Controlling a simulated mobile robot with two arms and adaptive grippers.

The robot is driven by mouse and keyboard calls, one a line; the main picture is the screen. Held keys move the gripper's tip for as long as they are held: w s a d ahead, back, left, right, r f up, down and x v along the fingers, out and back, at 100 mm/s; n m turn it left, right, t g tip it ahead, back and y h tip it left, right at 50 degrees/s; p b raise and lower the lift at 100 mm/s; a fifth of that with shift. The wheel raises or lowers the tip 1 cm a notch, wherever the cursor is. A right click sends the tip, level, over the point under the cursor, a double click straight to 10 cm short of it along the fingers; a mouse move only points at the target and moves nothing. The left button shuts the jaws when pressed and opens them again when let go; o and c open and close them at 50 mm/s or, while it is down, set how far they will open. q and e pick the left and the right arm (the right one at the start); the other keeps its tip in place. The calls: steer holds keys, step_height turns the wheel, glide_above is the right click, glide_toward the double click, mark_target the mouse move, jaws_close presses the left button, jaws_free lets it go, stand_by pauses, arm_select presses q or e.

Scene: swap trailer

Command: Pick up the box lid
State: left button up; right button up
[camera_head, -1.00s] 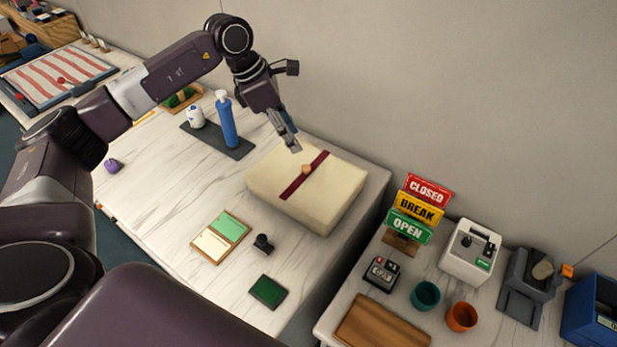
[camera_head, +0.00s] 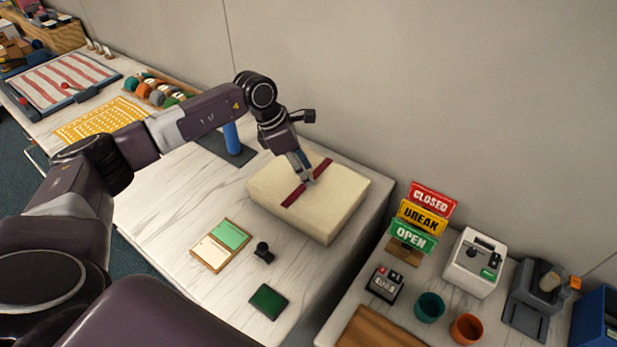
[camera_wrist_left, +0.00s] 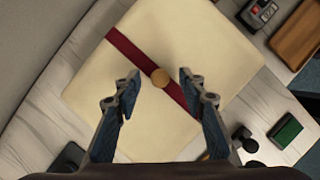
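The cream box with its lid (camera_head: 335,205) sits on the white marbled table. A dark red band crosses the lid, with a round tan knob at its middle. The lid (camera_wrist_left: 120,80) and the knob (camera_wrist_left: 161,77) also show in the left wrist view. My left gripper (camera_head: 308,181) is over the middle of the lid, at the knob. In the left wrist view its two fingers (camera_wrist_left: 158,76) are apart, one on each side of the knob, with gaps between. In the head view the gripper hides the knob. My right gripper is not in view.
A green and cream folder (camera_head: 221,245), a small black stamp (camera_head: 263,251) and a green pad (camera_head: 268,301) lie in front of the box. The OPEN, BREAK and CLOSED signs (camera_head: 421,217) stand to its right. A wall is close behind.

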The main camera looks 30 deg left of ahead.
arm_select(q)
steer(key=shift+w+d+f, duration=0.1)
steer(key=shift+f, duration=0.3)
steer(key=shift+c, duration=0.2)
jaws_close()
steer(key=shift+r, duration=0.1)
